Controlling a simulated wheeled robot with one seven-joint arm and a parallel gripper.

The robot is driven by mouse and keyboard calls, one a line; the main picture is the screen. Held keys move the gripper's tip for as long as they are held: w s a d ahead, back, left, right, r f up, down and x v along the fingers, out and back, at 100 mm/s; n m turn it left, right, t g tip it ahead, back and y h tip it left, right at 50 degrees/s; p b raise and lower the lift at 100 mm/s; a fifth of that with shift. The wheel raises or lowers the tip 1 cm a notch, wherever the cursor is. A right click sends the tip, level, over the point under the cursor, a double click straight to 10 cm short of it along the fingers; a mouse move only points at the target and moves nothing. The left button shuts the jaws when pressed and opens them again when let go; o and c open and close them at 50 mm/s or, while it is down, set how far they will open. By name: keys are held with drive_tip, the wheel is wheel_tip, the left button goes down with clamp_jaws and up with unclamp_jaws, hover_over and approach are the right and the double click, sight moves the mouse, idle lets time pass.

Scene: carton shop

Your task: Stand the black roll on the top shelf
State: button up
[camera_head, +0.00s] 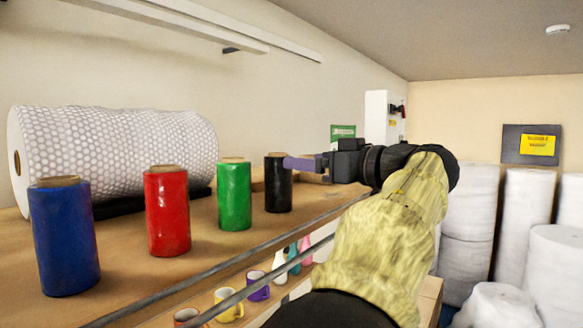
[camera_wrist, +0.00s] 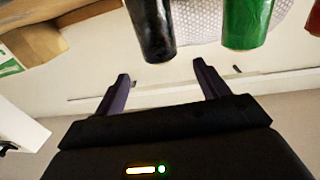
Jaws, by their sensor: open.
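The black roll (camera_head: 278,193) stands upright on the wooden shelf (camera_head: 215,262), at the right end of a row of rolls. In the wrist view the black roll (camera_wrist: 152,32) is at the top, just beyond the fingertips and between their lines. My gripper (camera_head: 290,163) is open, with its fingers pointing left at the upper part of the black roll. In the wrist view my gripper (camera_wrist: 160,70) shows two spread purple fingers with nothing between them. I see no contact with the roll. One finger hides part of the roll's upper right side in the head view.
The green roll (camera_head: 234,196), red roll (camera_head: 167,212) and blue roll (camera_head: 64,238) stand to the left. A large bubble-wrap roll (camera_head: 120,150) lies behind them. Metal rails (camera_head: 250,245) run along the shelf's front edge. Mugs (camera_head: 229,305) and bottles sit on a lower level.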

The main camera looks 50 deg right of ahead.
drive_tip(key=shift+s, duration=1.05)
drive_tip(key=shift+w, duration=0.1)
